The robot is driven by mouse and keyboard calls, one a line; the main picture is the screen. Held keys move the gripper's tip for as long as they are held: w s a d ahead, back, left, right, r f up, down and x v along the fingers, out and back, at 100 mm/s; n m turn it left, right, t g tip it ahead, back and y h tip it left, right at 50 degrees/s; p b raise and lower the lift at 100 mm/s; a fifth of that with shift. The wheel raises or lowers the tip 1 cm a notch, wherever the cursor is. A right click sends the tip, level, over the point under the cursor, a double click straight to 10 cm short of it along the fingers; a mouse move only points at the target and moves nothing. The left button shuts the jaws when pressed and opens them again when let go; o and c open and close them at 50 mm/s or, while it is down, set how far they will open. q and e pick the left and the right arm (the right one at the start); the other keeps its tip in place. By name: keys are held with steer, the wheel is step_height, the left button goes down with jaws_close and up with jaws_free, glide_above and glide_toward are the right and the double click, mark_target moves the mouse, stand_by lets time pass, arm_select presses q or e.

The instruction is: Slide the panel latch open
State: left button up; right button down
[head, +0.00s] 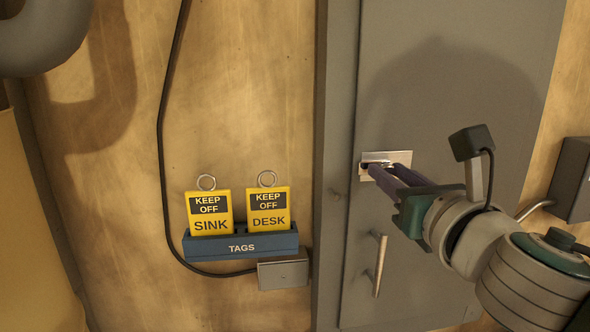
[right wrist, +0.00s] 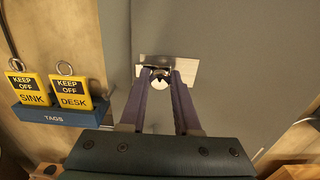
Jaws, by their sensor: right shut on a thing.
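The panel latch (head: 378,156) is a small, bright metal plate with a knob, set near the left edge of a tall grey panel door (head: 420,60). It also shows in the right wrist view, where the plate (right wrist: 184,73) sits behind the fingertips and the round knob (right wrist: 160,84) lies between them. My right gripper (head: 384,170) reaches in from the right and is shut on the latch knob. Its fingers hide part of the plate and knob in the head view. My left gripper is not in view.
A bar handle (head: 379,265) stands out from the door below the latch. To the left, a blue tags holder (head: 241,244) carries two yellow tags, with a dark cable (head: 162,130) and a small grey box (head: 283,274). A dark box (head: 573,180) is at the right.

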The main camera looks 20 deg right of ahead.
steer(key=shift+s+d, duration=0.2)
steer(key=shift+d, duration=0.6)
steer(key=shift+s+d, duration=0.2)
steer(key=shift+d, duration=0.55)
steer(key=c, duration=0.6)
jaws_free()
steer(key=b+v, duration=0.3)
steer(key=v, duration=0.7)
steer(key=shift+w, duration=0.1)
